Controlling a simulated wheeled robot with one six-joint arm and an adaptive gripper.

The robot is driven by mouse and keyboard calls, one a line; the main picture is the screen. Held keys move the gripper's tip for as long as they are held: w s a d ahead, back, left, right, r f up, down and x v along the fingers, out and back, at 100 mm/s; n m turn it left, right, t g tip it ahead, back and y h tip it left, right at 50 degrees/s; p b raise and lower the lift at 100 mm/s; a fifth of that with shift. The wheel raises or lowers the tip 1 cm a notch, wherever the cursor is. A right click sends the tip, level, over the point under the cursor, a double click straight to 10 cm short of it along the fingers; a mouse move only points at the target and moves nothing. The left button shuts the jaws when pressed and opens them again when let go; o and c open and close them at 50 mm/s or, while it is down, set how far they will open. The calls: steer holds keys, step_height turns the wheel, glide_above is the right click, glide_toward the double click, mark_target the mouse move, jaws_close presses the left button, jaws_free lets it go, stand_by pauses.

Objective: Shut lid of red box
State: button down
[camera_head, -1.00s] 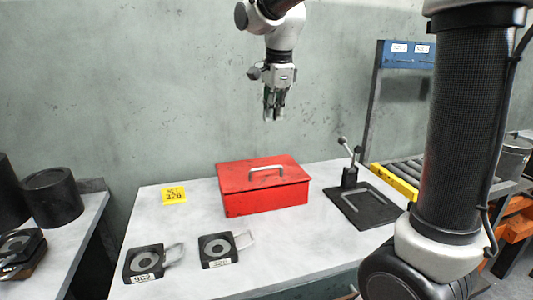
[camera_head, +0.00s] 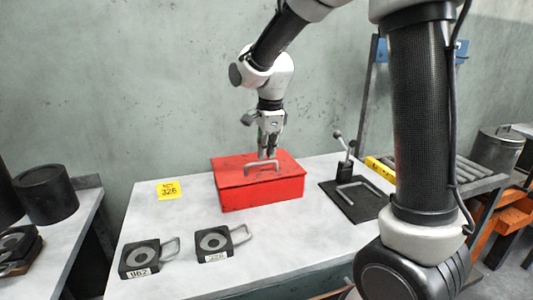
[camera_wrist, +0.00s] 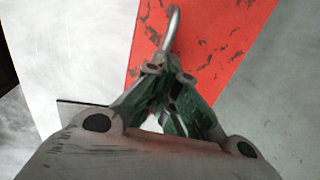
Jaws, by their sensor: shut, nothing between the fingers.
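The red box (camera_head: 265,190) stands on the table with its lid (camera_head: 236,172) lying down flat on it, as far as I can see. The lid carries a grey bar handle (camera_head: 262,167). My gripper (camera_head: 268,157) points down just at the handle, its fingers together and empty. In the wrist view the fingertips (camera_wrist: 168,70) are close to the handle (camera_wrist: 172,28) over the worn red lid (camera_wrist: 200,40). I cannot tell whether the fingers touch the handle or the lid.
Two dark blocks with ring faces and handles, one (camera_head: 140,259) marked 862 and another (camera_head: 215,243), lie in front. A yellow 326 card (camera_head: 168,190) lies left. A black plate with a lever (camera_head: 352,195) stands right of the box. The table's front middle is clear.

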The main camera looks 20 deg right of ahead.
steer(key=shift+f, duration=0.4)
steer(key=shift+f, duration=0.1)
